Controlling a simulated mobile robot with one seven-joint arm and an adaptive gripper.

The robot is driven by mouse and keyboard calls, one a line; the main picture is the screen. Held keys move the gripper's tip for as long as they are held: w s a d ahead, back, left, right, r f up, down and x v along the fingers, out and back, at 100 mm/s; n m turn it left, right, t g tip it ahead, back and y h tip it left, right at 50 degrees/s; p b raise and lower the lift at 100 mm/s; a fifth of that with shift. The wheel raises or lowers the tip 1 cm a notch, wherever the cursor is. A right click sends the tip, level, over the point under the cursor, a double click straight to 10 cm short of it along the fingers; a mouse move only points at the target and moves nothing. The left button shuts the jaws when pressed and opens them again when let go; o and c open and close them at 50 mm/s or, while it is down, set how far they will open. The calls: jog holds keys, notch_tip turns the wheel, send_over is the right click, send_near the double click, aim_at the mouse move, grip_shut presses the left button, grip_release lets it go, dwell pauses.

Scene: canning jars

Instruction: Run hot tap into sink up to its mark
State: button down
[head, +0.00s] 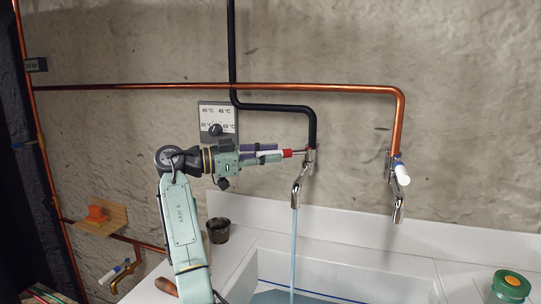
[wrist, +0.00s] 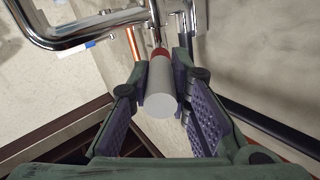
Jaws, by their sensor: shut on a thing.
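The hot tap (head: 302,185) has a chrome spout on a black pipe, and its handle (wrist: 162,85) is a white cylinder with a red band. My gripper (head: 275,155) is shut on this handle, with a finger on each side of it in the wrist view. A thin stream of water (head: 294,250) runs from the spout down into the white sink (head: 350,275). A dark blue line (head: 325,295) runs along the sink's inner wall. Blue-grey water (head: 268,298) shows at the bottom edge, below the line; the rest of the sink is cut off.
A second tap (head: 398,200) with a white handle hangs from the copper pipe (head: 250,86) at right. A dial plate (head: 217,120) is on the wall behind my arm. A dark cup (head: 218,231) stands left of the sink, and a green-lidded jar (head: 510,286) stands right.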

jog(key=c, duration=1.5)
grip_release()
jog(key=shift+o, duration=0.2)
jog(key=shift+a, duration=0.1)
jog(key=v, duration=1.2)
